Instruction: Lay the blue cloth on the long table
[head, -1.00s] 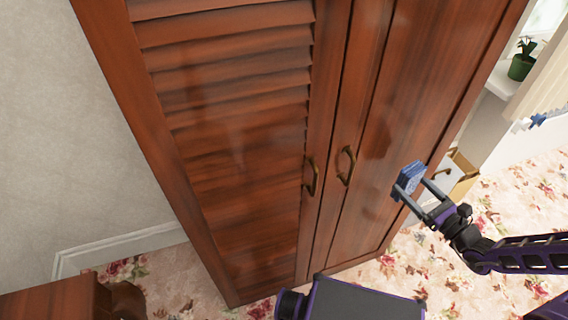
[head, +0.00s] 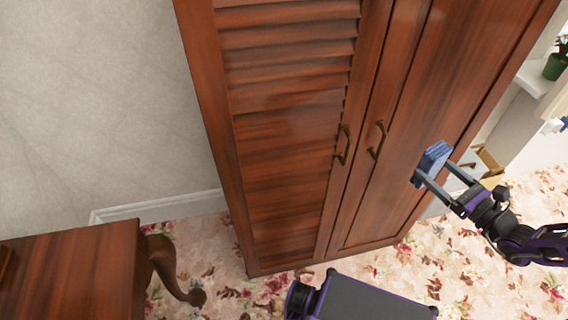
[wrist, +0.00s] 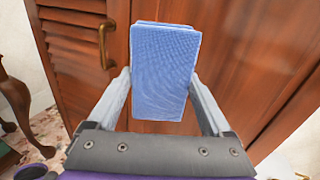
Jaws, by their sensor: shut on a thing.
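The blue cloth (head: 432,163) is a folded, block-like bundle held up in front of the wardrobe. My gripper (head: 432,176) is shut on it, with one finger on each side. In the wrist view the cloth (wrist: 162,72) stands between the two fingers of my gripper (wrist: 160,92). A dark wooden table (head: 70,268) with a curved leg shows in part at the lower left of the head view. I cannot tell whether it is the long table. Its curved leg also shows at the left of the wrist view.
A tall reddish wooden wardrobe (head: 290,150) with louvred doors and brass handles fills the middle. Flowered carpet (head: 225,285) lies between the table and the wardrobe. A box-like drawer unit (head: 483,160) and a potted plant (head: 556,66) are at the right.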

